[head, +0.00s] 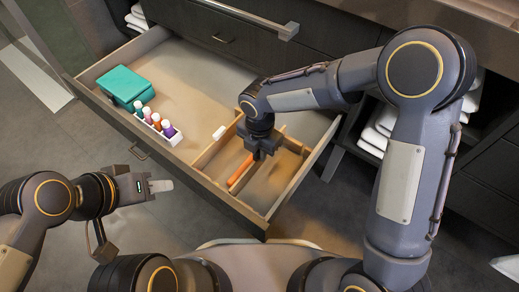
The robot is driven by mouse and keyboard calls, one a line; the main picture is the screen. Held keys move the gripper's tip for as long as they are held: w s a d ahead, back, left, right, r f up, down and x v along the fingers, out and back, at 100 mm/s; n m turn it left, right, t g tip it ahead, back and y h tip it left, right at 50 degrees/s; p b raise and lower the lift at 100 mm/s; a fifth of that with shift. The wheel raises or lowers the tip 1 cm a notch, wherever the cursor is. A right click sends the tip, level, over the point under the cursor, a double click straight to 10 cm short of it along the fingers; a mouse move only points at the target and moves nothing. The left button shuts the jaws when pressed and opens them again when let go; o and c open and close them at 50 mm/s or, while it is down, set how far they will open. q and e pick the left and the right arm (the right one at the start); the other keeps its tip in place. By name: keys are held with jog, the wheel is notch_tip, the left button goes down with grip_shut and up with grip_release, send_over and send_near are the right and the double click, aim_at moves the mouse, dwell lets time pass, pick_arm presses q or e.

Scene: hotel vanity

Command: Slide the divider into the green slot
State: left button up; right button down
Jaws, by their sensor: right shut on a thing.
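The open drawer (183,166) holds a wooden organizer (213,147) with several compartments at its right front. My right gripper (257,154) points down into the organizer and is shut on a thin wooden piece, apparently the divider, which is mostly hidden beneath the jaws. An orange stick-like item (240,169) lies in the organizer just left of the gripper. I cannot make out a green slot; my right arm and gripper cover part of the organizer. My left gripper (162,186) is outside the drawer at the left, away from the organizer. Its finger gap cannot be made out.
A teal box (124,84) and a white rack of small colored bottles (159,126) stand at the drawer's left. A small white block (219,132) lies beside the organizer. The drawer's middle and back are clear. Folded white towels (378,130) sit on shelves at right.

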jog(key=shift+f+b, duration=0.7)
jog(key=shift+f, duration=0.6)
jog(key=c, duration=1.3)
grip_release()
notch_tip(320, 180, up, 7)
jog(key=p, duration=0.3)
jog(key=shift+r+p, duration=0.4)
jog(key=shift+r, duration=0.05)
